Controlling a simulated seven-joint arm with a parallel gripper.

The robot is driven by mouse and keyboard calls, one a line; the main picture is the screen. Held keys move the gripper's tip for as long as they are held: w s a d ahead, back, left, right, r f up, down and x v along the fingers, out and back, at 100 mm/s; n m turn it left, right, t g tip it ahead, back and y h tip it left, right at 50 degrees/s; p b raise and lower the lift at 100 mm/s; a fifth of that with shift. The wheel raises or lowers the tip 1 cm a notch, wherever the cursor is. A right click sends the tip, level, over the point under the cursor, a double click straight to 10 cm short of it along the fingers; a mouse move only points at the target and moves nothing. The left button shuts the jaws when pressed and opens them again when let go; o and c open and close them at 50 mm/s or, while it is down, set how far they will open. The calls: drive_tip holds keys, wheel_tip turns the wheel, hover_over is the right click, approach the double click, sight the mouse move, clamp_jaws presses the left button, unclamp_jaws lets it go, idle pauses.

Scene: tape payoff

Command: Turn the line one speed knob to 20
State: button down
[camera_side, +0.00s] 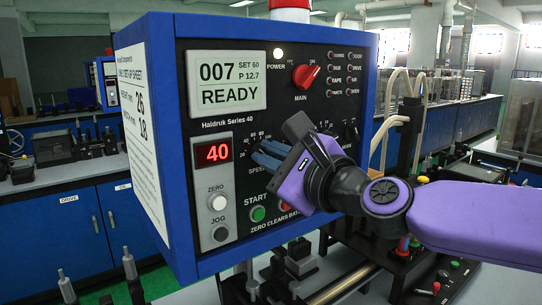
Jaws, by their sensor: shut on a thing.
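The speed knob on the front panel is mostly hidden behind my gripper (262,158); its scale marks (259,138) show above, with 20, 40, 60 and higher numbers partly legible. My gripper reaches in from the right and its fingers are shut on the knob, just above the START button. The red display (213,152) left of the scale reads 40. The knob's pointer cannot be seen. The panel belongs to a blue-framed control box (160,130) labelled Haldruk Series 40.
A green START button (257,213) and a partly covered red button (285,207) sit close below my gripper. ZERO (217,201) and JOG (220,234) buttons are at left. A red MAIN switch (306,76) is above. The status screen (229,82) reads 007 READY, SET 60.

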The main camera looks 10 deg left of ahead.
drive_tip(key=shift+n, duration=0.3)
drive_tip(key=shift+f+n, duration=0.15)
drive_tip(key=shift+n, duration=2.55)
drive_tip(key=c, duration=1.2)
unclamp_jaws()
drive_tip(key=shift+o, duration=0.2)
drive_tip(key=v, duration=1.7)
drive_tip(key=shift+s, duration=0.25)
drive_tip(key=shift+d, duration=0.1)
